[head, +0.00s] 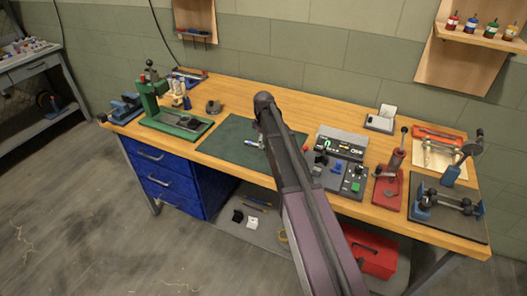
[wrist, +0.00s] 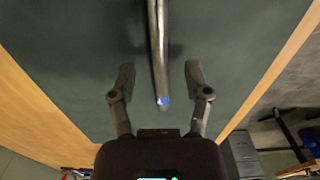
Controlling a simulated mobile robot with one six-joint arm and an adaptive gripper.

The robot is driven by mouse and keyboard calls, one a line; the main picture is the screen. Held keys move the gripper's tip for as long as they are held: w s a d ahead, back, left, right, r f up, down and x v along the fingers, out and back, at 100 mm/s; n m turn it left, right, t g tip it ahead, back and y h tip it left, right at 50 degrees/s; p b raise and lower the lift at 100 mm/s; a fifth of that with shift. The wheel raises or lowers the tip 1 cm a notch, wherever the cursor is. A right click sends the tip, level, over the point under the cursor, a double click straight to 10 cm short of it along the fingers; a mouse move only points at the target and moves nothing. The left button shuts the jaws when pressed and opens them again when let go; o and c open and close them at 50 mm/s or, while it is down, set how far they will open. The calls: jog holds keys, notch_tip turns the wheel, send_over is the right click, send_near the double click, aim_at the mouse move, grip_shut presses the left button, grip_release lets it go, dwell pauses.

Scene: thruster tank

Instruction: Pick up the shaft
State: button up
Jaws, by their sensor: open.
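The shaft (wrist: 157,50) is a slim grey metal rod with a blue spot at its near end, seen in the wrist view over the dark green mat (wrist: 80,50). It runs from the top edge down between my fingers. My gripper (wrist: 160,73) is open, with one finger on each side of the shaft and a visible gap on both sides. I cannot tell how high the fingers are above it. In the head view my arm hides most of the gripper and the middle of the mat (head: 222,146); a small silvery piece with blue shows beside the arm.
On the wooden bench (head: 230,92), a green press (head: 178,122) stands left of the mat. A grey control box (head: 340,143), a button panel (head: 340,175) and a red lever tool (head: 390,185) stand to the right. The mat's left part is clear.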

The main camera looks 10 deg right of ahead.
jog(key=shift+f+b, duration=0.55)
jog(key=shift+f, duration=0.25)
grip_shut()
